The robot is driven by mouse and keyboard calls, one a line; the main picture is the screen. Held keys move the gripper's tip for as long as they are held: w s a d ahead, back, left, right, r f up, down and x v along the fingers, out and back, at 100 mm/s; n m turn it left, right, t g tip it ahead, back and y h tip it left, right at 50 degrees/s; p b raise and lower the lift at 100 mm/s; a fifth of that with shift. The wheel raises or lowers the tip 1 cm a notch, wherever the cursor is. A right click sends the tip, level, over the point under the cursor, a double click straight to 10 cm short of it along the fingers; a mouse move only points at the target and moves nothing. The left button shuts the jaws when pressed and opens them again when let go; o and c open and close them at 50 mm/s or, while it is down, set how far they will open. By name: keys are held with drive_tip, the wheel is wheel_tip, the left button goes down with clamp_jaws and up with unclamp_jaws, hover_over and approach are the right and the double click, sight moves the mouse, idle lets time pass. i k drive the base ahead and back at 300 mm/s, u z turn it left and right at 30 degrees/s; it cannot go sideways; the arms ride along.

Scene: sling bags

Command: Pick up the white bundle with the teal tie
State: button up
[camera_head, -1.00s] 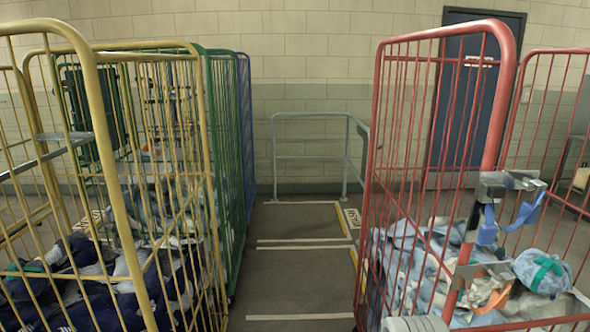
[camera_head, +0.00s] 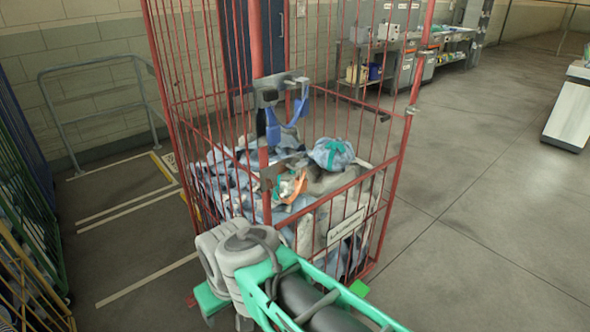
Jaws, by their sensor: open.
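The bundle (camera_head: 332,157), pale bluish-white with a teal tie across its top, rests on the heap inside the red wire cage (camera_head: 398,170). It lies toward the right of the load, behind the front bars. My green and grey arm (camera_head: 290,290) reaches in from the bottom edge, in front of the cage.
Pale crumpled cloths (camera_head: 225,185) fill the cage's lower part. A railing (camera_head: 95,85) stands left, a workbench (camera_head: 385,50) behind. Open floor (camera_head: 460,215) lies right.

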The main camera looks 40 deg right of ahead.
sight(285, 188)
drive_tip(key=u, duration=2.1)
drive_tip(key=k, duration=1.25)
drive_tip(key=z, duration=1.55)
drive_tip(key=i, duration=0.5)
drive_tip(key=u, duration=0.05)
